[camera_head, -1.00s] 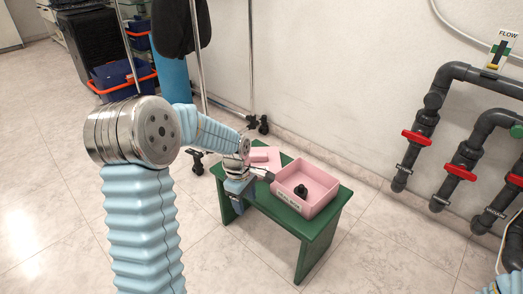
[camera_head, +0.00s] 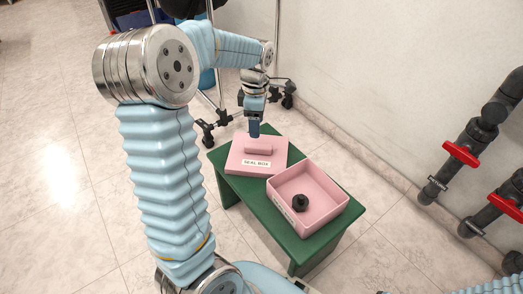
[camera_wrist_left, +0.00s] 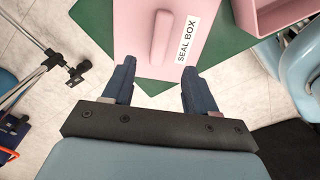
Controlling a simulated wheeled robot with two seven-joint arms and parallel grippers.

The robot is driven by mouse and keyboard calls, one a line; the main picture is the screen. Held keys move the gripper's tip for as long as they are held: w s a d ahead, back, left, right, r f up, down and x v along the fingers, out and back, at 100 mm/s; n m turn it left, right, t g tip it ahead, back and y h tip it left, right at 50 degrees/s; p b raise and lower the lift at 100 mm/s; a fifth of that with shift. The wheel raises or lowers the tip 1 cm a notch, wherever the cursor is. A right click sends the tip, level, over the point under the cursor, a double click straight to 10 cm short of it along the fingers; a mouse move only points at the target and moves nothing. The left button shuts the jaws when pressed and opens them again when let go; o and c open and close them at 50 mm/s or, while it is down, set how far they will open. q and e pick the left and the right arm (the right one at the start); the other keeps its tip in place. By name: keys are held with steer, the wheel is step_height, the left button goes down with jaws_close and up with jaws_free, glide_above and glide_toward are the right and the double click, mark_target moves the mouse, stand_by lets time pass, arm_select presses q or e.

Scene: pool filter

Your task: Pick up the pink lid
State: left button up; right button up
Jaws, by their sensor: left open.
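The pink lid (camera_head: 240,163) lies flat on the left part of the green stool (camera_head: 262,204), with a raised pink handle bar and a white "SEAL BOX" label. It also shows in the left wrist view (camera_wrist_left: 140,45), with its handle (camera_wrist_left: 161,36) ahead of the fingers. My right gripper is not in view.
An open pink box (camera_head: 318,213) holding a black knob-like part (camera_head: 300,203) stands on the stool right of the lid. A wheeled stand (camera_head: 283,90) is behind the stool. Grey pipes with red valve handles (camera_head: 461,153) run along the right wall.

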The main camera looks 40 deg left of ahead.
arm_select(q)
glide_above(258, 146)
steer(key=f, duration=0.2)
steer(key=f+b, duration=0.1)
steer(key=f, duration=0.1)
steer(key=shift+a+f, duration=0.2)
steer(key=shift+f, duration=0.1)
step_height(258, 146, down, 5)
steer(key=shift+w+d+b, duration=0.1)
steer(key=shift+d+b, duration=0.05)
steer(key=shift+b, duration=0.65)
jaws_close()
